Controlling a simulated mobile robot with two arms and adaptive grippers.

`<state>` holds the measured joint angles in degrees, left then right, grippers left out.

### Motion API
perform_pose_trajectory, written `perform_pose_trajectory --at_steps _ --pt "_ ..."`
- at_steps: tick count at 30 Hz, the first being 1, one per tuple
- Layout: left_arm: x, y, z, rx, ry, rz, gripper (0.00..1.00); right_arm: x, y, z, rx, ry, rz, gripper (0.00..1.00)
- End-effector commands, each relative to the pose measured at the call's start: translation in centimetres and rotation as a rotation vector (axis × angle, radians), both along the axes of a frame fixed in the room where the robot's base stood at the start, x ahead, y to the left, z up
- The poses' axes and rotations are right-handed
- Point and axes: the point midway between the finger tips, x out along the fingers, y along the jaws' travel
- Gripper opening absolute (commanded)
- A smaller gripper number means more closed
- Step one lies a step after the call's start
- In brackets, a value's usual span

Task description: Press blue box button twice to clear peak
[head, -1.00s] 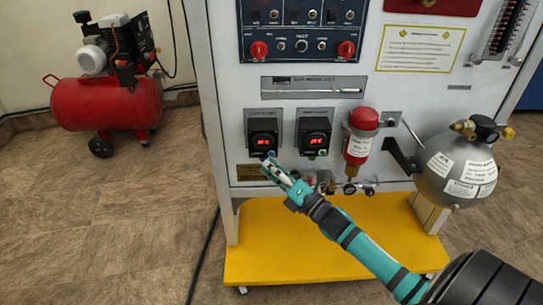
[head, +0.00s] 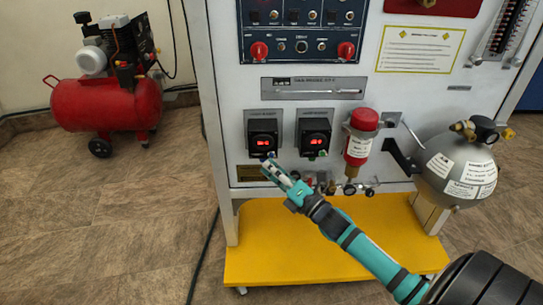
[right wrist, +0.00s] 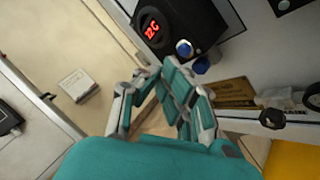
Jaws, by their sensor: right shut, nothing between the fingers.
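The blue-button box is a black box with a red lit display (head: 263,141), the left one of two on the white panel. In the right wrist view the box (right wrist: 178,22) is at the top, with a blue button (right wrist: 184,48) on its lower front and a second blue round shape just below it. My right gripper (head: 268,166) is just below this box in the head view. In the right wrist view its fingertips (right wrist: 156,72) come together, empty, a little below and left of the button; contact is not visible. My left gripper is out of view.
A similar black box (head: 313,138) with a green button stands to the right. Further right are a red-topped filter (head: 361,138) and a grey round tank (head: 456,168). A yellow base (head: 310,250) lies below. A red compressor (head: 105,100) stands far left; floor between is clear.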

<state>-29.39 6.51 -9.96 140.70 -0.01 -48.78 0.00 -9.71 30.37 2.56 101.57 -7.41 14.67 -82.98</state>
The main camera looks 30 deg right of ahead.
Motion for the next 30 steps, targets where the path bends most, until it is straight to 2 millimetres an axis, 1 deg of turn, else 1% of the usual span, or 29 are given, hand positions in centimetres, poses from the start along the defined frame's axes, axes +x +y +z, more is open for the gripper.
perform_pose_trajectory --at_steps 8,16,30 --pt "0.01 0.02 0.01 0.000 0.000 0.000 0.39 0.06 -0.04 0.00 0.000 0.000 0.000 0.00" --pt "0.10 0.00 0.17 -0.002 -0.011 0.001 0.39 0.73 -0.43 0.06 -0.001 -0.001 0.000 0.00" --pt "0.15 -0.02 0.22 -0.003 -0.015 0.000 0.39 0.83 -0.51 0.01 0.000 0.000 0.000 0.00"
